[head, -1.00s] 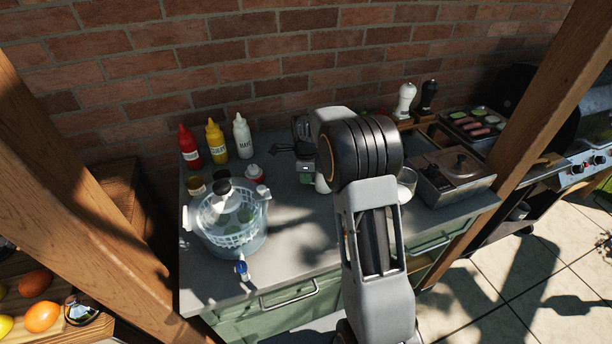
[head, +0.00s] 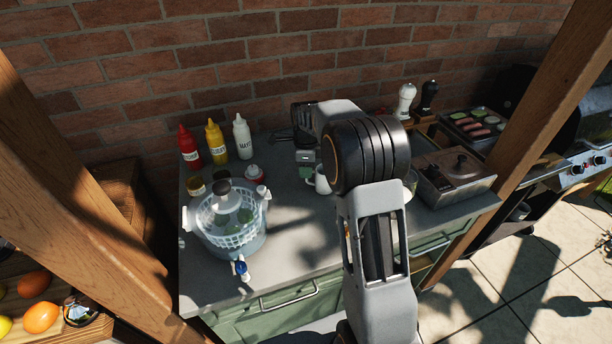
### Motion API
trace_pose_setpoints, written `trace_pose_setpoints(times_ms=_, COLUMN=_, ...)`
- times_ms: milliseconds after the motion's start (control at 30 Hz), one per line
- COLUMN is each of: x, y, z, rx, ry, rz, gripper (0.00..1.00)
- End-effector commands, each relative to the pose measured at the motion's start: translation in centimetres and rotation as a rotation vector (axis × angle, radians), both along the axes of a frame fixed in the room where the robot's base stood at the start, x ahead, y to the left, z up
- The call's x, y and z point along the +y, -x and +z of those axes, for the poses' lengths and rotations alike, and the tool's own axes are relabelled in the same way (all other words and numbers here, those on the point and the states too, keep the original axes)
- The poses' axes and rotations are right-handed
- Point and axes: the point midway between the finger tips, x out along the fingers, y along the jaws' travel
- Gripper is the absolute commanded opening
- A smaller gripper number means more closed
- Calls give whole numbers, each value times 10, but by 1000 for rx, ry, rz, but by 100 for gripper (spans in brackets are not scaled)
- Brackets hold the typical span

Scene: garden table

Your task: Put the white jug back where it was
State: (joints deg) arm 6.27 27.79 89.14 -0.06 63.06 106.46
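A white vessel with a handle, likely the white jug (head: 321,181), stands on the grey counter (head: 290,232) just left of my arm's elbow. The elbow hides its right part. My gripper (head: 305,160) points down near the back of the counter, behind and slightly left of the white vessel. The gripper is small and dark here, and its fingers cannot be made out. I cannot tell whether it touches anything.
A clear bowl with a basket (head: 232,240) stands at left. Red (head: 189,148), yellow (head: 216,143) and white (head: 243,137) bottles stand behind it. A lidded metal box (head: 455,180) is at right. The front middle counter is clear.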

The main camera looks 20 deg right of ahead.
Motion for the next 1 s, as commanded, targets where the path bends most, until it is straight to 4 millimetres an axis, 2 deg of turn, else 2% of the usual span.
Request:
trace_pose_setpoints(times_ms=100, x=0, y=-1, z=25, rx=-4, ry=1, rz=0, gripper=36)
trace_pose_setpoints(times_ms=300, x=0, y=0, z=58, rx=-3, ry=0, rz=0, gripper=36)
trace_pose_setpoints(times_ms=567, x=2, y=6, z=84, rx=-10, ry=1, rz=47, gripper=36)
trace_pose_setpoints(times_ms=667, x=9, y=25, z=98, rx=-39, ry=8, rz=201, gripper=36)
trace_pose_setpoints(times_ms=767, x=19, y=59, z=112, rx=-85, ry=27, rz=467, gripper=36)
trace_pose_setpoints(times_ms=900, x=34, y=117, z=119, rx=-150, ry=84, rz=909, gripper=36)
trace_pose_setpoints(times_ms=1000, x=42, y=157, z=115, rx=-187, ry=141, rz=1207, gripper=36)
